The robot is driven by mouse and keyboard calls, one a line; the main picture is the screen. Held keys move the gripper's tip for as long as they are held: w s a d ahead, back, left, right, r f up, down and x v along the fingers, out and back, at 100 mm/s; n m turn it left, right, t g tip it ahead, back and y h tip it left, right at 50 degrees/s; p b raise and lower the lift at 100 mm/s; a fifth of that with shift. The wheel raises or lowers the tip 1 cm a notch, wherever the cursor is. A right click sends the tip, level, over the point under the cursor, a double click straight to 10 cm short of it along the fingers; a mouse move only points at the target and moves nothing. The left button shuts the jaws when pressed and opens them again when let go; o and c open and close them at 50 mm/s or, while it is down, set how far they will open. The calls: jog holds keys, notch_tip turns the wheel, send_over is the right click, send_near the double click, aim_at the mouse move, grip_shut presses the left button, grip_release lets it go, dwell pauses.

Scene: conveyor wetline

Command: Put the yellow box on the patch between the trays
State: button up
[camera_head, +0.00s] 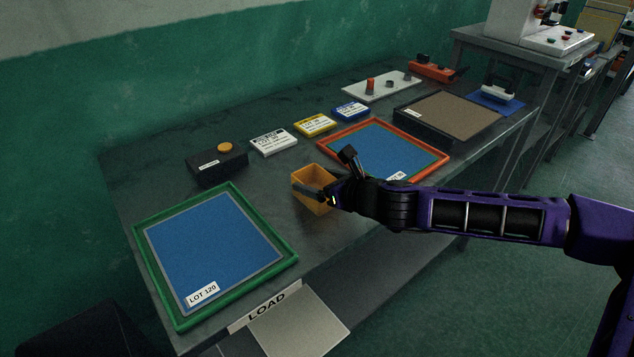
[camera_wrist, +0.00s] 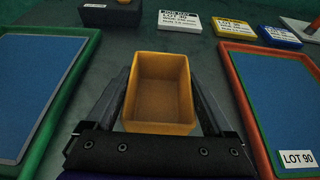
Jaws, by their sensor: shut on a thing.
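The yellow box (camera_head: 312,176) is an open-topped, empty, orange-yellow bin. It is upright between the green-rimmed tray (camera_head: 172,313) on the left and the orange-rimmed tray (camera_head: 432,166) on the right. My gripper (camera_head: 318,192) is shut on the box; in the wrist view the fingers of my gripper (camera_wrist: 160,95) lie along both sides of the box (camera_wrist: 158,127). The patch between the trays shows as bare grey table (camera_head: 275,212), with no separate marking visible. I cannot tell whether the box's bottom touches the table.
Behind the box stand a black box with an orange knob (camera_head: 217,163) and white (camera_head: 273,142), yellow (camera_head: 315,124) and blue (camera_head: 350,111) labelled blocks. A dark-rimmed brown tray (camera_head: 425,135) is farther right. A LOAD sign (camera_head: 266,307) is at the front edge.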

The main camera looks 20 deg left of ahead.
jog(key=o, duration=1.1)
jog(key=shift+o, duration=0.2)
jog(key=p+v, duration=0.2)
jog(key=v, duration=0.9)
jog(key=shift+r, duration=0.2)
jog(key=shift+s+d+r, duration=0.1)
jog(key=shift+s+d, duration=0.2)
jog(key=shift+d, duration=0.05)
